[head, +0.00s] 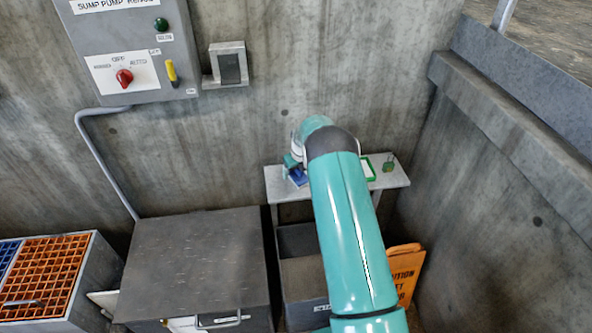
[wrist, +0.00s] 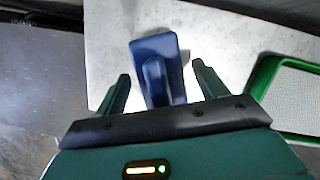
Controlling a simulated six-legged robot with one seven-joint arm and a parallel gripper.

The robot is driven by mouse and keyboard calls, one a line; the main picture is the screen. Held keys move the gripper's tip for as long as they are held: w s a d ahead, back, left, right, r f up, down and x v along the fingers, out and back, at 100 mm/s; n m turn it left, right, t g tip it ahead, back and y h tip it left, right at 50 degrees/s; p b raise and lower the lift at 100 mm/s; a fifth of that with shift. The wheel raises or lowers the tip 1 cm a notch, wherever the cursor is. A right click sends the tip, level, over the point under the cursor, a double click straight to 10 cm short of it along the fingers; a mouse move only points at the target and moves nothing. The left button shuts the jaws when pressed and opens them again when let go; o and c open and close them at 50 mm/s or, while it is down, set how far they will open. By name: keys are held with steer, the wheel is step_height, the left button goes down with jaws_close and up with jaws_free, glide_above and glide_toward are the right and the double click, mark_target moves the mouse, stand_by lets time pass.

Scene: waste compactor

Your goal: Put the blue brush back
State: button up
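The blue brush (wrist: 155,48) lies on the pale shelf (wrist: 222,35) in the wrist view. A bit of blue also shows beside my arm in the head view (head: 299,177). My gripper (wrist: 160,69) is open, its two dark green fingers apart on either side of the brush's near, narrower part. A gap shows between each finger and the brush. The brush's near end is hidden behind my gripper's body. In the head view my arm covers much of the shelf (head: 398,180).
A green-rimmed tray (wrist: 262,78) lies on the shelf right of my gripper. A small green object (head: 389,165) stands at the shelf's right end. Below are a grey open bin (head: 303,280) and an orange caution sign (head: 405,265). A dark metal box (head: 195,255) stands left.

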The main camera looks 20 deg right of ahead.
steer(key=v, duration=1.2)
steer(key=shift+r, duration=0.2)
steer(key=s+a+r+n+t, duration=0.1)
steer(key=s+a+r+n, duration=0.4)
steer(key=s+r+n, duration=0.55)
steer(key=s+a+r+n, duration=0.5)
steer(key=s+r+n, duration=0.15)
steer(key=r, duration=0.65)
steer(key=s+a+r+n, duration=0.1)
steer(key=s+a+n, duration=0.1)
steer(key=s+n, duration=0.6)
steer(key=s+a+r+n+t, duration=0.1)
steer(key=s+a+n, duration=0.2)
steer(key=s+n, duration=0.5)
steer(key=s, duration=1)
steer(key=shift+a+r+n+h, duration=0.3)
steer(key=shift+r+n, duration=0.05)
steer(key=shift+n, duration=0.05)
